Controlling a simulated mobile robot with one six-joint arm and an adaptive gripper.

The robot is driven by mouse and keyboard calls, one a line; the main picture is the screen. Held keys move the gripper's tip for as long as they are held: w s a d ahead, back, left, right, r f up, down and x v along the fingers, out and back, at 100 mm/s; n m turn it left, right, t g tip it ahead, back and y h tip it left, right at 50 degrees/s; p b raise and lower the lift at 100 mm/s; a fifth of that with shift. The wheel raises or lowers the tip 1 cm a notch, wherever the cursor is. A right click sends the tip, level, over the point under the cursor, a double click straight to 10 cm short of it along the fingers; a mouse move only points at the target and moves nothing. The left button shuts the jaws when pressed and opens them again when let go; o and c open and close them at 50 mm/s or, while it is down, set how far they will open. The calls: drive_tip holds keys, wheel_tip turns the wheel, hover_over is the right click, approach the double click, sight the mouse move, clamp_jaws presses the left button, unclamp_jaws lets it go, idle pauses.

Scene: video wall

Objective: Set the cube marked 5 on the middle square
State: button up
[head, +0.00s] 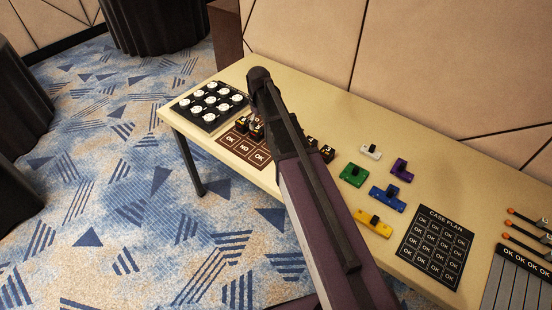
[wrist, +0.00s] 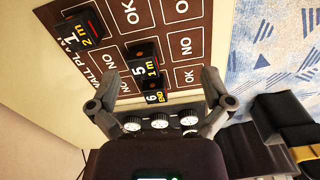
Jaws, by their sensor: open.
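The cube marked 5 (wrist: 142,54), black with a yellow "1 m" label, stands at the brown plan board (wrist: 205,20) in the wrist view. A cube marked 6 (wrist: 156,97) is right beside it, lower in the picture. My gripper (wrist: 157,90) is open, one finger on each side of these two cubes. In the head view my arm covers part of the board (head: 222,141) and my gripper (head: 257,122).
A cube marked 1 (wrist: 84,25) stands at the board's upper left. A black tray of white knobs (head: 210,105) lies beside the board. More dark cubes (head: 327,153) stand right of my arm, then coloured blocks (head: 353,174) and a black case plan (head: 435,247).

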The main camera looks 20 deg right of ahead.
drive_tip(key=s+m, duration=0.5)
drive_tip(key=s, duration=1.6)
drive_tip(key=shift+s+d, duration=0.2)
drive_tip(key=shift+d, duration=0.05)
